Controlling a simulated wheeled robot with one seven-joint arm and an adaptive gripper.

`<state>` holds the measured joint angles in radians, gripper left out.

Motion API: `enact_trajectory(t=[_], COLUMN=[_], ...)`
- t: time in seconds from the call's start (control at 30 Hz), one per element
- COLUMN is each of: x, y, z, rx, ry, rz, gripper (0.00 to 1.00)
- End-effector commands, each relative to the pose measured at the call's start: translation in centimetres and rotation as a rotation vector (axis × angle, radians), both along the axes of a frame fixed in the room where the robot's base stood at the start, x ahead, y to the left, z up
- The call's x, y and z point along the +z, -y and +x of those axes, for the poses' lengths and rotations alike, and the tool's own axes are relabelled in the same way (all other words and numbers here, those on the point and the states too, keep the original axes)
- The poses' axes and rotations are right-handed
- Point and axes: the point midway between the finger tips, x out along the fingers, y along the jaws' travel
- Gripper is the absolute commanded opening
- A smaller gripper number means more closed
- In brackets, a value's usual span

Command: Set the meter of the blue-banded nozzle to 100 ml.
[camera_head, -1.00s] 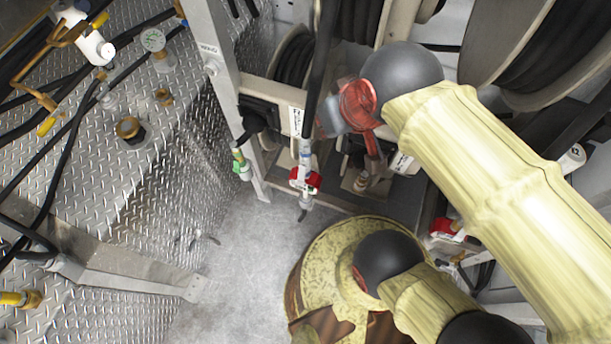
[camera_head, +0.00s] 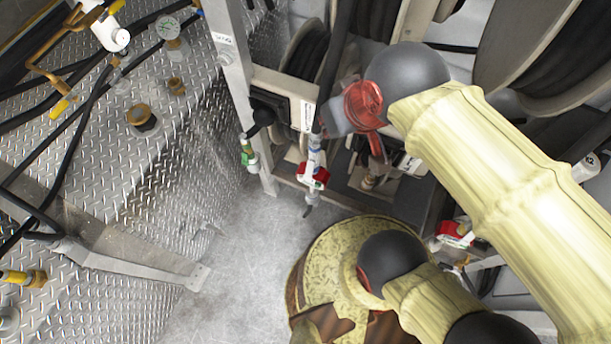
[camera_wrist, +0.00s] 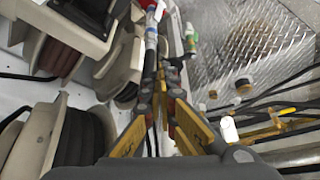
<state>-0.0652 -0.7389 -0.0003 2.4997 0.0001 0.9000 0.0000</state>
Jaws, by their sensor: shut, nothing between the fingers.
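The blue-banded nozzle (camera_head: 313,160) hangs upright from a black hose in the head view, with a narrow blue band near its top and a red and white meter part (camera_head: 314,177) below. The meter reading is too small to make out. In the wrist view the nozzle (camera_wrist: 151,42) stands beyond my fingertips, its red part near the top edge. My gripper (camera_wrist: 170,68) is shut and empty, its tips pointing toward the hose and nozzle. In the head view my gripper (camera_head: 335,120) is close to the right of the nozzle's upper end; whether they touch cannot be told.
A green nozzle (camera_head: 248,152) hangs to the left and another red and white nozzle (camera_head: 455,232) is at lower right. Hose reels (camera_head: 520,45) stand behind. A diamond-plate tank (camera_head: 110,165) with fittings is at left. Grey floor (camera_head: 255,235) between is clear.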

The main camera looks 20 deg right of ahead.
Motion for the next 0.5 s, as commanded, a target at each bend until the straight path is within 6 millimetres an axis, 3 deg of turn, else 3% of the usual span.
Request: enact_trajectory(t=[0.3, 0.5], x=[-9.2, -15.8], y=[-6.9, -9.7], z=[-1.1, -3.0], rx=[0.269, 0.461], ry=[-0.223, -0.38], rz=[-0.052, -0.179], gripper=[0.0, 0.0])
